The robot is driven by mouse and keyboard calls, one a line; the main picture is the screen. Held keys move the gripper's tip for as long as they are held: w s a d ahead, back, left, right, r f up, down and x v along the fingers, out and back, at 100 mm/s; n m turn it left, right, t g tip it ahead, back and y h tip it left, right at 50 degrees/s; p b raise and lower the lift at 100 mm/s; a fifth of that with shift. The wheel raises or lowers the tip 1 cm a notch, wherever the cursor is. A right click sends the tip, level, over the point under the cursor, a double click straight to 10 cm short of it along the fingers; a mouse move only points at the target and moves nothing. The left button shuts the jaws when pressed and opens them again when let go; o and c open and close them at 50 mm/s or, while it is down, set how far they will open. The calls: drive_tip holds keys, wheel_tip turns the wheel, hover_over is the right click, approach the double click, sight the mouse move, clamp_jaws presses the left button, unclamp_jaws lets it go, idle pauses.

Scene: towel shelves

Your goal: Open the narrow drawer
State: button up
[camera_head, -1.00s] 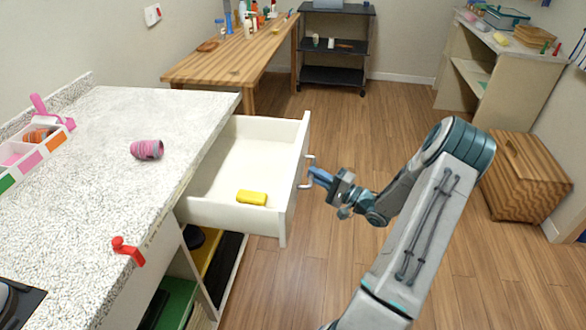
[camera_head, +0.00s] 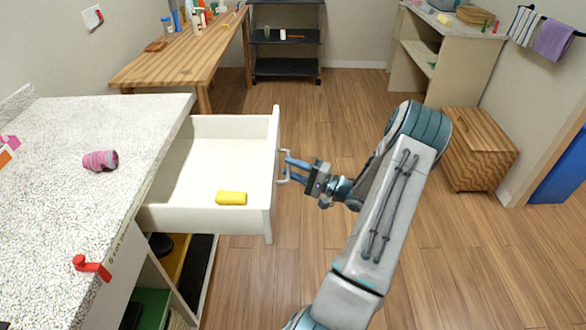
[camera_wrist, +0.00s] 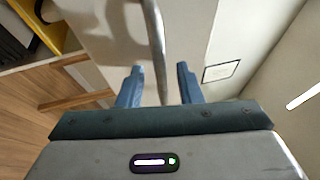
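The white drawer (camera_head: 205,219) under the speckled counter is pulled well out, its inside showing. A yellow object (camera_head: 231,198) lies in it near the front-side corner. The drawer's metal handle (camera_head: 285,168) is on its front panel, facing right. My gripper (camera_head: 287,163) is at the handle. In the wrist view, the curved handle bar (camera_wrist: 157,45) runs between the two blue fingers of my gripper (camera_wrist: 161,82). The fingers are apart, with gaps visible on both sides of the bar, so it is not clamped.
The counter (camera_head: 100,130) holds a pink roll (camera_head: 100,160) and a red item (camera_head: 91,267) at its edge. Open shelves lie under the drawer. A wooden table (camera_head: 180,65), a black cart (camera_head: 287,68) and a wooden box (camera_head: 478,150) stand farther off. The wooden floor right of the drawer is clear.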

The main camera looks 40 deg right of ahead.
drive_tip(key=v, duration=1.4)
drive_tip(key=shift+w+r, duration=0.1)
drive_tip(key=shift+r, duration=0.05)
